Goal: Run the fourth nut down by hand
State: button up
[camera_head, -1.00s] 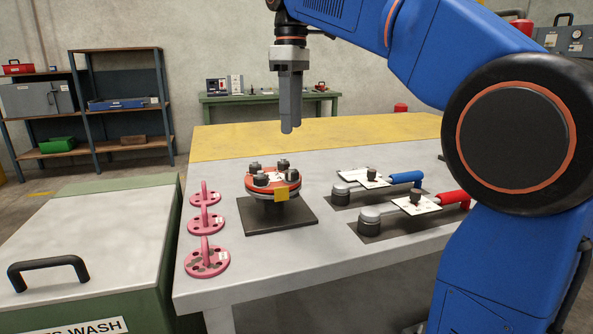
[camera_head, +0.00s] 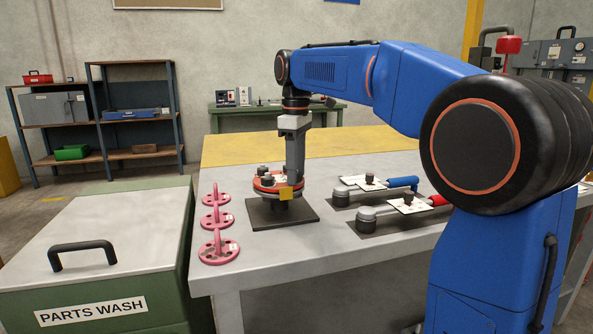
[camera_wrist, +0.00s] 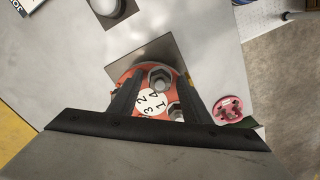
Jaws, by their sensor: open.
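The flanged spool has an orange-red flange (camera_head: 262,190) and stands on a dark square plate (camera_head: 300,219) on the table. Dark nuts (camera_head: 263,183) stand on the flange; the arm hides some in the head view. In the wrist view a white tag numbered 1 to 4 (camera_wrist: 151,103) lies at the flange's middle, with a nut (camera_wrist: 160,77) above it and another to its lower right. My gripper (camera_head: 294,181) points straight down over the flange's right side. Its fingers are open in the wrist view (camera_wrist: 160,84), one on each side of the upper nut. Contact cannot be told.
Several pink slotted discs with handles (camera_head: 218,249) stand left of the spool. Two torque wrenches, with blue (camera_head: 403,182) and red (camera_head: 438,201) grips and white cards, lie to the right. A green parts wash bin (camera_head: 110,250) stands beside the table. The yellow back strip is clear.

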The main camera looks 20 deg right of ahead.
jog(key=c, duration=1.1)
jog(key=shift+o, duration=0.3)
